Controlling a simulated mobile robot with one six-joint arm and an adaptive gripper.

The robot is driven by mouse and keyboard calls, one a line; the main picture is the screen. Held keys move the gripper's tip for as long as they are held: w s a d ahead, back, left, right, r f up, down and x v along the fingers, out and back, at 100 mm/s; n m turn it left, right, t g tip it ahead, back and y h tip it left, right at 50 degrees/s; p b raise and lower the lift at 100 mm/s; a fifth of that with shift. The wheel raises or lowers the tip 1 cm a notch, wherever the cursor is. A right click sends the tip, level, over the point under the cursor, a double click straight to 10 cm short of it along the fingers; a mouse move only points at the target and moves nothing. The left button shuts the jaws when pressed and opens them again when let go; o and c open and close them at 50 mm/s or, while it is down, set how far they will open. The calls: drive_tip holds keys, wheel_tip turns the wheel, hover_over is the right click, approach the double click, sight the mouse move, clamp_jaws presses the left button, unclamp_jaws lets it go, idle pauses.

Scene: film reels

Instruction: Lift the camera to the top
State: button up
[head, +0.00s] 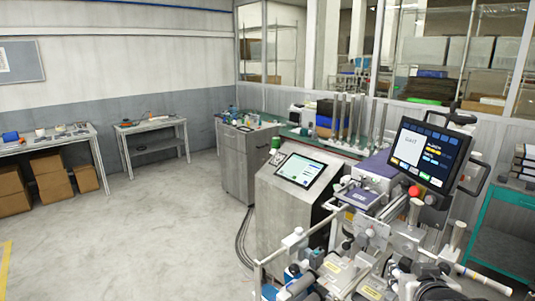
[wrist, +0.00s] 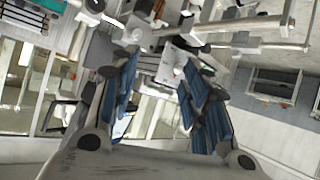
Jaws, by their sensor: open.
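My gripper (wrist: 160,72) is open in the wrist view, its two fingers with blue ribbed pads spread apart. A pale grey block (wrist: 176,62) shows beyond and between the fingertips; I cannot tell how far off it is, and nothing is clearly held. In the head view a film machine (head: 375,250) fills the lower right, with pale blocks, rods, rollers and knobs crowded together. I cannot tell which of these parts is the camera. I cannot pick out my gripper for sure in the head view.
A tilted monitor (head: 425,155) stands above the machine, with a red knob (head: 414,191) below it. A console with a tablet screen (head: 300,170) stands left of it. Horizontal rods (wrist: 225,25) cross the top of the wrist view. The floor (head: 150,235) at left is clear.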

drive_tip(key=s+a+n+g+y, duration=0.1)
drive_tip(key=s+a+g+y, duration=0.1)
drive_tip(key=s+a, duration=0.6)
drive_tip(key=s+a+n+g+y, duration=0.1)
drive_tip(key=s+a+g, duration=0.3)
drive_tip(key=s+a, duration=0.4)
drive_tip(key=s, duration=0.5)
drive_tip(key=shift+s+f+g+y, duration=0.4)
drive_tip(key=shift+o, duration=0.2)
idle(1.2)
